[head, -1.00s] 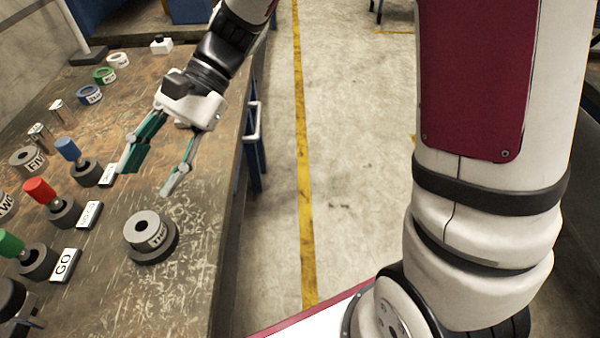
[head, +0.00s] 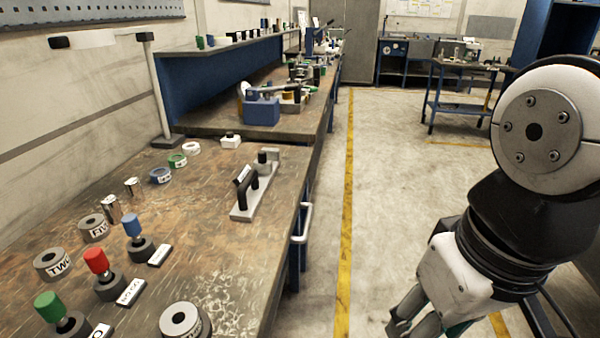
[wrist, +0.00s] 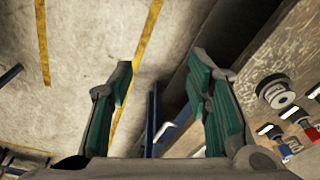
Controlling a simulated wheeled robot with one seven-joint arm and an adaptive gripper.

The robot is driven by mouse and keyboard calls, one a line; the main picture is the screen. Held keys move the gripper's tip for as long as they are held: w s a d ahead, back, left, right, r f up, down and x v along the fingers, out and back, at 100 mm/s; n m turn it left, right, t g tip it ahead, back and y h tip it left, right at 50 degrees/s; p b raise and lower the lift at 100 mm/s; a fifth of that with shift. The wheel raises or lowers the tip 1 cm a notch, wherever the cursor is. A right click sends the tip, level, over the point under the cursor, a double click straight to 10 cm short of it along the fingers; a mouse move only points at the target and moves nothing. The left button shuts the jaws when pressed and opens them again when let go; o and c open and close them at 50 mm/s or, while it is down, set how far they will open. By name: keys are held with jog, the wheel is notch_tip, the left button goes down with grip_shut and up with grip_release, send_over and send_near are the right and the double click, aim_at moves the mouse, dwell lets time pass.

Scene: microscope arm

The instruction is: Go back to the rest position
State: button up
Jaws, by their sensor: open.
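My gripper (head: 418,322) hangs at the lower right of the head view, beside the workbench and over the floor. Its fingertips are cut off by the lower edge there. In the wrist view my gripper (wrist: 160,90) shows two teal-padded fingers spread apart, with nothing between them. My arm is folded at the right of the head view. The task names no other object.
The workbench (head: 235,265) fills the left, with a blue handle (head: 133,225), a red handle (head: 96,260), a green handle (head: 48,307), grey rings and a black-handled fixture (head: 252,190) on it. A metal rail (head: 302,224) juts from its edge. The aisle floor (head: 385,200) is clear.

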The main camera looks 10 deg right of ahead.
jog(key=shift+s+d, duration=0.1)
jog(key=shift+d, duration=0.05)
dwell(0.5)
notch_tip(320, 180, up, 14)
jog(key=t+p, duration=0.2)
jog(key=p, duration=1.1)
jog(key=shift+d+r+t, duration=0.15)
jog(key=shift+r+t, duration=0.05)
jog(key=shift+t, duration=0.2)
